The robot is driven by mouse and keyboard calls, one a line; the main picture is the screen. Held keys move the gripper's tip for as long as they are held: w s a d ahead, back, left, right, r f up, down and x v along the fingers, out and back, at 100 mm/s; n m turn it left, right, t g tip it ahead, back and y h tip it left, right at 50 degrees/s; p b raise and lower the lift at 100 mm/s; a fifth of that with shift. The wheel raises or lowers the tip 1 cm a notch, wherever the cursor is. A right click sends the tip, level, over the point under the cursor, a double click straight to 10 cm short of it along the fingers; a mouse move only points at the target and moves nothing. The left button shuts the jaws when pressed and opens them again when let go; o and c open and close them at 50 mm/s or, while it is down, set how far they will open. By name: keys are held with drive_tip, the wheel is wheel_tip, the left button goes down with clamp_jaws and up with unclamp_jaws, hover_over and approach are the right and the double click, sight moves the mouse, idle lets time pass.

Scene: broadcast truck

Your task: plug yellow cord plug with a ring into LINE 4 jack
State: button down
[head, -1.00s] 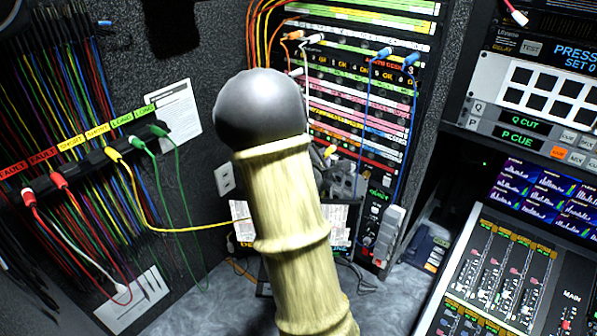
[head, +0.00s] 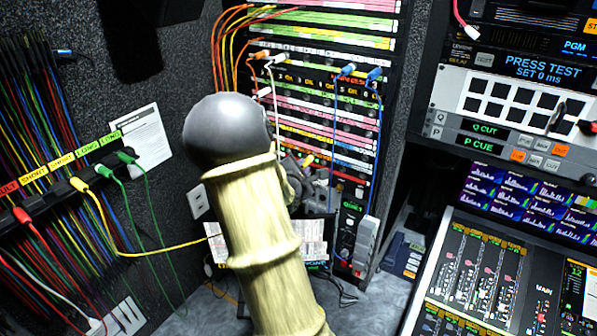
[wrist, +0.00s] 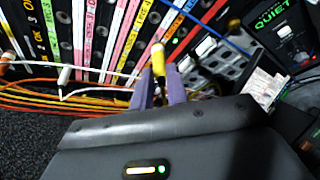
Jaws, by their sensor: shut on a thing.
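A yellow plug (wrist: 158,58) stands upright between the purple fingers of my gripper (wrist: 160,85) in the wrist view, with a dark part below its yellow body. My gripper is shut on it. In the head view the yellow plug (head: 308,159) shows small in front of the lower patch panel, beyond my arm. My gripper there is mostly hidden by the arm. The patch panel (head: 345,115) has rows of coloured label strips and dark jacks; it fills the top of the wrist view (wrist: 100,35). I cannot read which jack is LINE 4. Whether the plug touches the panel cannot be told.
Orange, white and blue plugs (head: 347,71) sit in the panel's upper rows, their cords hanging across it. A cord rack (head: 60,190) at left holds red, yellow and green plugs. A grey box (head: 350,235) with switches is below the panel. A mixing console (head: 490,285) stands at right.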

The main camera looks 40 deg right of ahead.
drive_tip(key=shift+w+d, duration=0.15)
drive_tip(key=shift+d, duration=0.6)
drive_tip(key=shift+w+d, duration=0.15)
drive_tip(key=shift+d, duration=0.6)
drive_tip(key=shift+w+d+r, duration=0.1)
drive_tip(key=shift+w+d, duration=0.1)
drive_tip(key=shift+d, duration=0.5)
drive_tip(key=shift+w+d+f, duration=0.1)
drive_tip(key=shift+w+d, duration=0.1)
drive_tip(key=shift+d, duration=0.45)
drive_tip(key=shift+w+d+r, duration=0.1)
drive_tip(key=shift+w+d, duration=0.1)
drive_tip(key=shift+d, duration=0.5)
idle(1.4)
drive_tip(key=c, duration=1.3)
unclamp_jaws()
drive_tip(key=shift+a, duration=0.15)
drive_tip(key=b, duration=0.2)
approach(310, 160)
drive_tip(key=s+a+r, duration=0.2)
drive_tip(key=s+a, duration=0.1)
drive_tip(key=shift+s+a+r+p, duration=0.2)
drive_tip(key=shift+s+a+p, duration=0.15)
drive_tip(key=shift+s, duration=0.05)
